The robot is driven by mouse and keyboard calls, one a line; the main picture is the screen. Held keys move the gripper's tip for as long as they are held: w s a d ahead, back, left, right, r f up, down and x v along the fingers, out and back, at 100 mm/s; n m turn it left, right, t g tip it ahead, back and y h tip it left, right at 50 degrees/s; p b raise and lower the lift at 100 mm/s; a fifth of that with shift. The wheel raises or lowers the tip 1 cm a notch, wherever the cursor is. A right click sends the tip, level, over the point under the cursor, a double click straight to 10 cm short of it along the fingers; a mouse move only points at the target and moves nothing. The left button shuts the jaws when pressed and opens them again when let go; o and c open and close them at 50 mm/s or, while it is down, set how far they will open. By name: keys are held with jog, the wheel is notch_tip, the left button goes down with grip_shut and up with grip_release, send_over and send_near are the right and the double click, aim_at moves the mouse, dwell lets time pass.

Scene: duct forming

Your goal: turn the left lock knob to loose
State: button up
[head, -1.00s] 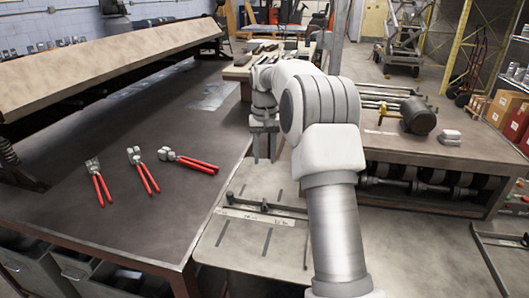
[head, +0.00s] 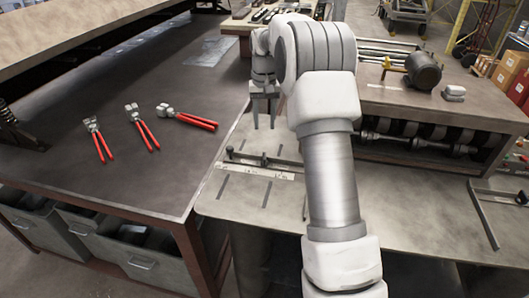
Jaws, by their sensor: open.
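A dark bar (head: 248,158) lies across the lower grey work surface, with a pale scale strip (head: 262,168) along it. A small upright dark piece (head: 230,151) stands at the bar's left end and may be the left lock knob; it is too small to tell its setting. Another upright piece (head: 264,159) stands near the middle of the bar. The bar's right end is hidden behind my arm. My gripper (head: 263,126) points down with its two fingers apart and empty. In the picture it is above the bar, right of the left-end piece, and apart from both.
Three red-handled tools (head: 190,118) lie on the large dark bench (head: 185,165) at left. A bench (head: 445,118) at right carries a dark motor-like cylinder (head: 423,70) and rods. Metal bins (head: 50,235) sit under the left bench.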

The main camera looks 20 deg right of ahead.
aim_at(264, 156)
notch_tip(264, 156, down, 13)
jog(key=shift+r, duration=0.1)
dwell(0.3)
grip_shut()
